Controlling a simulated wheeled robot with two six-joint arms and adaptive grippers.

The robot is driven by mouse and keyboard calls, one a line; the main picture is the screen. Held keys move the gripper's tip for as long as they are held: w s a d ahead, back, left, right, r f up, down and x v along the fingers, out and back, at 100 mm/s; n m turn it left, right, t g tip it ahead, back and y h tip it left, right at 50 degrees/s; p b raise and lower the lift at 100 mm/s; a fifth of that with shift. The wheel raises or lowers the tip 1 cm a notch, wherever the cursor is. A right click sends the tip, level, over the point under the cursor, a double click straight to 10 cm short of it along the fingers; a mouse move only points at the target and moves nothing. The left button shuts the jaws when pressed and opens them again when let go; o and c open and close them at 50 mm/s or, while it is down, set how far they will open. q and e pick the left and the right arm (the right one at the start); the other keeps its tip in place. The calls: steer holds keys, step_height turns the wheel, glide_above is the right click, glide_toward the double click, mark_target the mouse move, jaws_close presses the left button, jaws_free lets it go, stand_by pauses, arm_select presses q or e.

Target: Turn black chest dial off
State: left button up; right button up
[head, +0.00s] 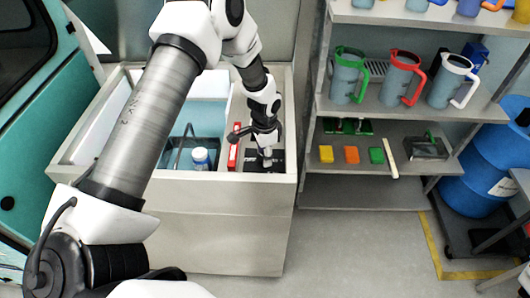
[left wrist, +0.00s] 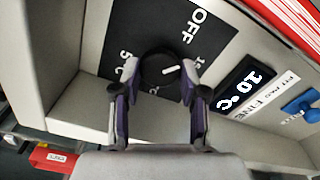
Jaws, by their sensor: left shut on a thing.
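The black dial (left wrist: 160,66) sits on a black plate (left wrist: 128,32) marked "OFF", "5°C" and a partly hidden number beginning with 1. A short white mark lies on the right part of the dial, pointing roughly toward the right-hand number rather than "OFF". My left gripper (left wrist: 161,76) is shut on the dial, one finger on each side. In the head view the left gripper (head: 265,142) reaches down to the black panel area on the chest (head: 215,190); the dial is hidden there. My right gripper is not in view.
In the left wrist view a black display (left wrist: 246,88) reads "10 °C", with a blue knob (left wrist: 300,106) beside it. The chest's open bay holds a white-capped bottle (head: 201,157). Shelves with jugs (head: 346,76) and a blue barrel (head: 490,160) stand at right.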

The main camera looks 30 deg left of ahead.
arm_select(q)
steer(key=shift+s+f+n+p, duration=0.15)
steer(key=shift+s+n+p, duration=0.1)
steer(key=shift+n, duration=0.85)
steer(key=shift+s+f+n+p, duration=0.1)
steer(key=shift+f+n+p, duration=0.1)
steer(key=shift+n, duration=0.9)
steer(key=o, duration=1.1)
steer(key=shift+r, duration=0.1)
steer(key=shift+o, duration=0.2)
steer(key=shift+w, duration=0.15)
steer(key=shift+r, duration=0.1)
steer(key=shift+w+r, duration=0.1)
steer(key=shift+r, duration=0.15)
step_height(320, 180, up, 11)
steer(key=shift+r, duration=0.2)
